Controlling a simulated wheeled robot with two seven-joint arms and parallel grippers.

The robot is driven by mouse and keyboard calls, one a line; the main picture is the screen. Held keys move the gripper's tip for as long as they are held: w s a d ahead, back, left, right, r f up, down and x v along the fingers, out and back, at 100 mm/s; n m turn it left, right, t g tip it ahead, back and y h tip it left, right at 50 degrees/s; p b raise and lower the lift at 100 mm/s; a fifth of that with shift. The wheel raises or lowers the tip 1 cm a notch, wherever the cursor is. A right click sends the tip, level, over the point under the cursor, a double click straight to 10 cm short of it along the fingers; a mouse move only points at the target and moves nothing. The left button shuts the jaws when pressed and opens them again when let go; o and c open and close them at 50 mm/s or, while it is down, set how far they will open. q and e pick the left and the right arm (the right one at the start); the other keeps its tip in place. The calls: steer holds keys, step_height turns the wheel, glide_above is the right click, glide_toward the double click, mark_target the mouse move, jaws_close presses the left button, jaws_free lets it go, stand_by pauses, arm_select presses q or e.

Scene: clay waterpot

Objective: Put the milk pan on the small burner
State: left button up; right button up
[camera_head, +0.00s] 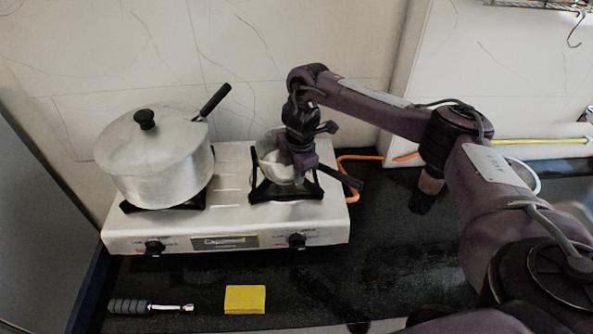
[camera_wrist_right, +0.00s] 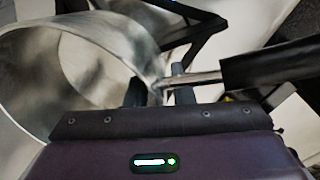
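The milk pan (camera_head: 264,146), a small light metal pan with a dark handle (camera_head: 341,178), is over the right burner (camera_head: 313,190) of the stove. I cannot tell whether it rests fully on the black burner support. My right gripper (camera_head: 300,165) points down at the pan's rim near the handle and hides part of the pan. In the right wrist view the fingers of the right gripper (camera_wrist_right: 160,90) sit on either side of the pan's wall (camera_wrist_right: 112,45), close by the handle's root, and appear shut on it. My left gripper is not in view.
A large lidded pot (camera_head: 160,170) with a dark handle stands on the left burner. A yellow sponge (camera_head: 245,299) and a black-handled tool (camera_head: 150,306) lie in front of the stove (camera_head: 225,225). An orange hose (camera_head: 365,157) runs behind. The counter at front right is mostly clear.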

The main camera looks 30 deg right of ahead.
step_height(320, 180, up, 12)
steer(key=s+p, duration=0.1)
steer(key=p, duration=0.2)
steer(key=shift+r, duration=0.15)
steer(key=shift+s, duration=0.15)
stand_by(0.7)
